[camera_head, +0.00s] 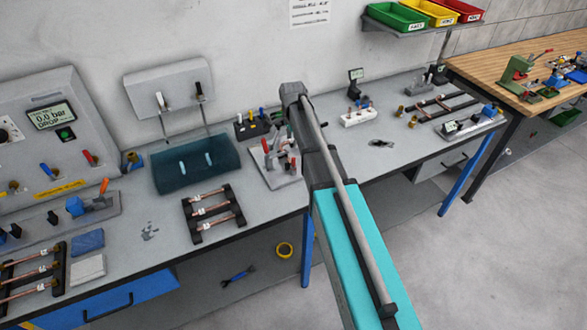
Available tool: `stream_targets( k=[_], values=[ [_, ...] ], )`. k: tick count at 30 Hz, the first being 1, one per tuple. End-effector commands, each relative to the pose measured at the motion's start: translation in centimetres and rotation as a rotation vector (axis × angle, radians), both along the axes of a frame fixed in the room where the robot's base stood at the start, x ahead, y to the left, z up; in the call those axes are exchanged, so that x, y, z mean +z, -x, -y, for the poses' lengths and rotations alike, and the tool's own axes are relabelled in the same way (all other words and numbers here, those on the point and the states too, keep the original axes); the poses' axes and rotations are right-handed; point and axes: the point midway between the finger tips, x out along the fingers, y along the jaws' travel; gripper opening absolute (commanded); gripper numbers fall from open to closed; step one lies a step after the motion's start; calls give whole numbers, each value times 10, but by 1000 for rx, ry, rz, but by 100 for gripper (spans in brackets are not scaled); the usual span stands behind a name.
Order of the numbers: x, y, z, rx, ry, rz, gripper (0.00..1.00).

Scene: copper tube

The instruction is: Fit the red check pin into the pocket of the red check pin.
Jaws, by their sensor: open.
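A black block (256,129) with several coloured-top pins stands at the back of the bench, just left of my arm. A white block (358,118) with several small pins, some reddish, stands right of my arm. The pins are too small for me to tell which one is the red check pin, and I cannot make out its pocket. My arm reaches up across the middle of the view from the lower right. My gripper is not visible; the arm may hide it and part of the bench.
A clamp fixture (276,167) stands close left of my arm. Further left are a rack of copper tubes (214,215), a dark blue tray (195,165) and a gauge panel (48,118). Tube parts (440,106) lie on the right. The bench front has some clear room.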

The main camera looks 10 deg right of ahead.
Motion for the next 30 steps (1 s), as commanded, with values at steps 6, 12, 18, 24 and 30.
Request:
stream_targets(
  k=[6, 12, 18, 24, 30],
  values=[
    [-21, 0, 0, 0, 0, 0, 62],
    [-36, 0, 0, 0, 0, 0, 62],
    [-46, 0, 0, 0, 0, 0, 62],
    [-48, 0, 0, 0, 0, 0, 62],
    [-48, 0, 0, 0, 0, 0, 62]
  ],
)
